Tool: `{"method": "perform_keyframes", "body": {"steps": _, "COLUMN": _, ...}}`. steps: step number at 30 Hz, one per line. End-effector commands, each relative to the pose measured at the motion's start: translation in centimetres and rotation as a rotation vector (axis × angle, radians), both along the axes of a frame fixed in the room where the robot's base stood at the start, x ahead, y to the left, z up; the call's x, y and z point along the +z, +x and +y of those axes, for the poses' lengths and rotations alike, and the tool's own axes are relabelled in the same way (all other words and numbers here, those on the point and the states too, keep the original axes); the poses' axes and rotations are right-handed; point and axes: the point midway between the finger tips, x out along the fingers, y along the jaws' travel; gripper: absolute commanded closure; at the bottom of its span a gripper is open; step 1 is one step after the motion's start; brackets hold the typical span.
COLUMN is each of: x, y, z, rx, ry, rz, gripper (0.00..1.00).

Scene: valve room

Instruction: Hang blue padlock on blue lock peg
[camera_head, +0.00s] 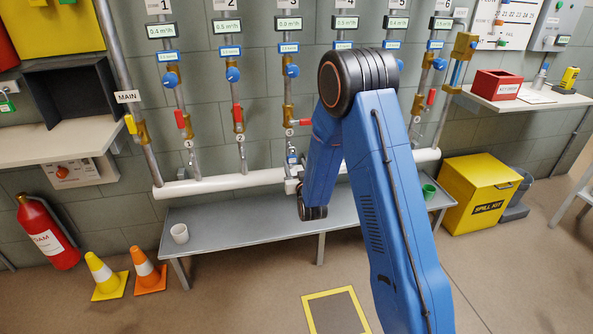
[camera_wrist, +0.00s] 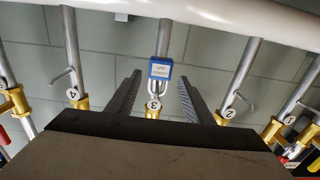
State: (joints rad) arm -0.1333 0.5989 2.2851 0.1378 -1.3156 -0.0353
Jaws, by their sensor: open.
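The blue padlock (camera_wrist: 160,70) has a white label and a silver shackle, and sits at the number 3 pipe, by its brass valve. It also shows small in the head view (camera_head: 292,158), shackle side up. The wrist view is upside down. My gripper (camera_wrist: 159,76) is open, with its two dark fingers pointing at the padlock, one to each side; I cannot tell whether they touch it. In the head view my arm hides the gripper. I cannot make out a blue lock peg for certain in either view.
Pipes 2 and 4 flank the gripper. A yellow spill kit box (camera_head: 480,193) stands at right, cones and an extinguisher (camera_head: 47,233) at left.

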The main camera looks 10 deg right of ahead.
Motion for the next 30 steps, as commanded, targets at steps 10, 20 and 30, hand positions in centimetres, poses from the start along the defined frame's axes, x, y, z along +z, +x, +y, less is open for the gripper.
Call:
{"method": "perform_keyframes", "body": {"steps": 10, "x": 0.0, "y": 3.4, "z": 0.0, "rx": 0.0, "ry": 0.0, "rz": 0.0, "gripper": 0.53}}
{"method": "perform_keyframes", "body": {"steps": 20, "x": 0.0, "y": 5.9, "z": 0.0, "rx": 0.0, "ry": 0.0, "rz": -0.001, "gripper": 0.53}}
{"method": "perform_keyframes", "body": {"steps": 30, "x": 0.0, "y": 6.5, "z": 0.0, "rx": 0.0, "ry": 0.0, "rz": 0.0, "gripper": 0.53}}
